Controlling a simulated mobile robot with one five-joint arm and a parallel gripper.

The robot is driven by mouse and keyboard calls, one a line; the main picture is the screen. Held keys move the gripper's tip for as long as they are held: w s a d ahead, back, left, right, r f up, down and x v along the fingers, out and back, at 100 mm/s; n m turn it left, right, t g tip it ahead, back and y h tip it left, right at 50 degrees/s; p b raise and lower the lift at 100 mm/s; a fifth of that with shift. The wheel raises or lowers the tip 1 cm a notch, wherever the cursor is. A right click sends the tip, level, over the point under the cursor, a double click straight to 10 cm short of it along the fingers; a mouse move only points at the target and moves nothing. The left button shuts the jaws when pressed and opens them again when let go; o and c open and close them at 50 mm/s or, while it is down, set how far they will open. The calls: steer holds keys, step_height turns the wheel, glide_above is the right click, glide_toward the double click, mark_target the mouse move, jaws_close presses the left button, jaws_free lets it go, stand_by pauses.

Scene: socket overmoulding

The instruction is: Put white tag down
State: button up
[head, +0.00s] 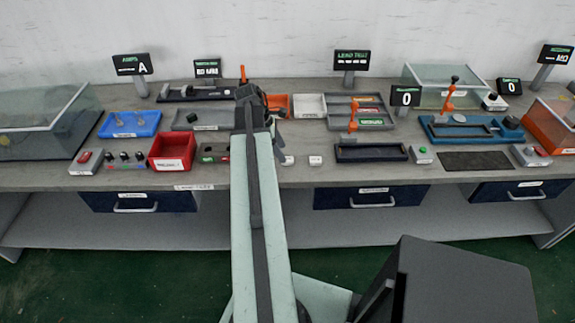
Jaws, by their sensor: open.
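A small white block-like piece (315,160), which may be the white tag, lies near the front edge of the grey bench, right of my arm. A second small white piece (288,160) lies just left of it, close beside my arm in the picture. I cannot tell which one is the tag. My gripper (252,97) is at the far end of my arm, over the middle of the bench and farther back than both white pieces. It is open; its fingertips are small and dark, and no held thing can be made out. My arm hides part of the bench behind it.
A red bin (172,152), a blue tray (129,124) and a grey tray (196,118) stand left of my arm. Glass-covered boxes stand at the sides.

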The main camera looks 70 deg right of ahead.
steer(key=b+x, duration=0.3)
steer(key=x, duration=0.1)
steer(key=shift+f, duration=0.1)
jaws_close()
steer(key=shift+r+p, duration=0.25)
steer(key=shift+p, duration=0.05)
steer(key=shift+r+p, duration=0.55)
step_height(320, 180, up, 3)
steer(key=p, duration=0.3)
steer(key=shift+r, duration=0.15)
steer(key=w+a, duration=0.8)
steer(key=a, duration=0.6)
steer(key=shift+r+p, duration=0.25)
steer(key=shift+p, duration=0.15)
